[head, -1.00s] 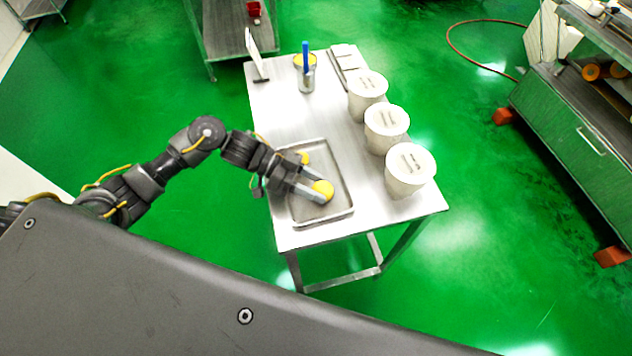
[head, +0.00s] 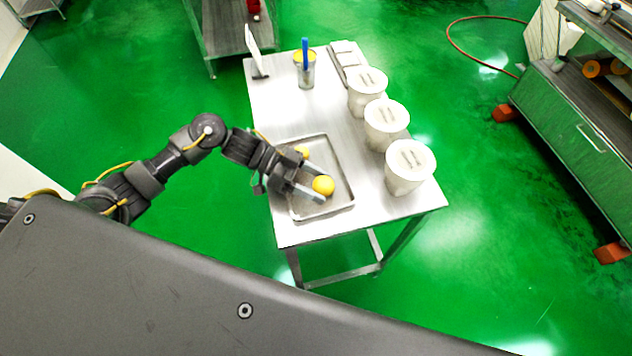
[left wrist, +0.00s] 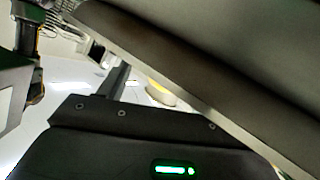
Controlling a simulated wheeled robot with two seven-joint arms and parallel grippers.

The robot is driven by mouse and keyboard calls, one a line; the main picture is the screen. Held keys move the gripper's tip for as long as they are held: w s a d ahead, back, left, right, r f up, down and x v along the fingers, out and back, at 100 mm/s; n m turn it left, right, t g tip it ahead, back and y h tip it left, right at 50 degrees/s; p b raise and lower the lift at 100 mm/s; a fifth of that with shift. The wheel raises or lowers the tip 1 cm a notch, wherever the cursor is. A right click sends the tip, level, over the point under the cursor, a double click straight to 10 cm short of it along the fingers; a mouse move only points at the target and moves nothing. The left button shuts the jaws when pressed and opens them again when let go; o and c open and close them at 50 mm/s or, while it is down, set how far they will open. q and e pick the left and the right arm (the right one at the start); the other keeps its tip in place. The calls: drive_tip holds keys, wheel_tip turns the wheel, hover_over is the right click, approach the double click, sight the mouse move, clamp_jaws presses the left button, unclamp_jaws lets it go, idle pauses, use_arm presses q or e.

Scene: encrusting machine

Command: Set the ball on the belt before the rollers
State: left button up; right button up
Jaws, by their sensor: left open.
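A yellow ball (head: 323,185) lies at the near part of a shallow metal tray (head: 345,190) on the steel table. A second yellow ball (head: 302,151) lies farther back in the tray, partly hidden by my gripper. My left gripper (head: 318,185) is open low over the tray, with its fingertips on either side of the near ball. I cannot tell whether a finger touches it. In the left wrist view a small yellow shape (left wrist: 161,91) shows, mostly cut off by grey parts. At the right edge stands a machine with orange rollers (head: 597,69); its belt is not clear. My right gripper is not in view.
Three white lidded tubs (head: 410,167) stand along the table's right side. Green floor (head: 480,180) lies open between table and machine.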

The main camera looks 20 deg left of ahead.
use_arm(q)
drive_tip(key=shift+f, duration=0.25)
drive_tip(key=b+v, duration=0.1)
drive_tip(key=v, duration=0.2)
drive_tip(key=b+v, duration=0.1)
drive_tip(key=v, duration=0.1)
drive_tip(key=shift+a+f+b, duration=0.25)
drive_tip(key=shift+b, duration=0.05)
drive_tip(key=v, duration=0.5)
drive_tip(key=shift+w+r+b, duration=0.1)
drive_tip(key=shift+r+b, duration=0.15)
drive_tip(key=shift+b, duration=0.05)
drive_tip(key=shift+a+r, duration=0.15)
drive_tip(key=shift+a, duration=0.1)
